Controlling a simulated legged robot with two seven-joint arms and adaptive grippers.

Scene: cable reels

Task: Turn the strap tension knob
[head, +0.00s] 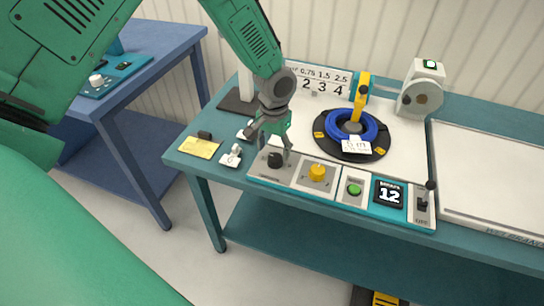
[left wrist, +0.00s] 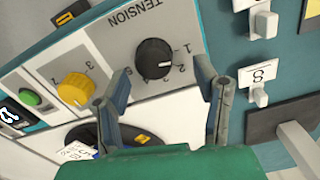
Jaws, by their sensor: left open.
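The strap tension knob is a black round knob (head: 274,159) at the left end of the control panel (head: 331,189). In the left wrist view the black knob (left wrist: 154,58) sits on a grey plate marked TENSION, with a number scale beside it. A white mark on the knob faces the scale; I cannot tell exactly which number it meets. My left gripper (head: 271,148) is over the knob, pointing down. In the left wrist view its open fingers (left wrist: 163,78) stand on either side of the knob, with gaps visible. My right gripper is not in view.
A yellow knob (head: 317,172), green button (head: 354,189), display reading 12 (head: 389,194) and black lever (head: 422,200) lie along the panel. Behind stands a reel with blue cable (head: 370,127).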

